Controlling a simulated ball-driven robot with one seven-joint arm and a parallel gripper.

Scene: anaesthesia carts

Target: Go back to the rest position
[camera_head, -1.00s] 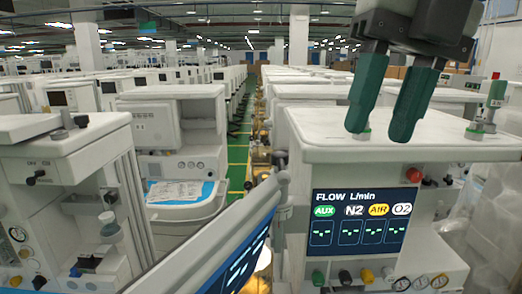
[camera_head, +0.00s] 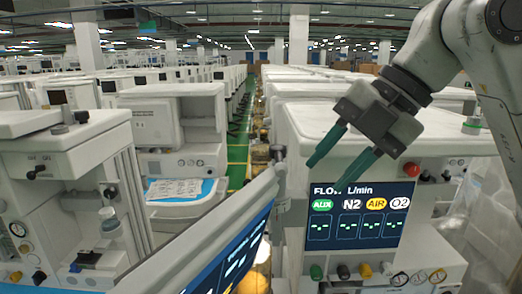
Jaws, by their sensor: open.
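My gripper (camera_head: 338,170) is at the right of the view, in front of the cart with the flow screen. Its two green fingers are apart and point down and to the left, with nothing between them. The fingertips overlap the cart's front top edge and the upper edge of the flow screen (camera_head: 357,229); I cannot tell how far apart they are in depth. The arm comes down from the upper right, bent above the gripper.
The flow-screen cart's white top (camera_head: 300,122) lies behind the gripper. A tilted display (camera_head: 232,240) juts up at the lower middle. Another cart (camera_head: 65,165) stands at the left, and a blue-edged tray (camera_head: 180,194) lies behind. A green-marked aisle (camera_head: 238,155) runs between the rows.

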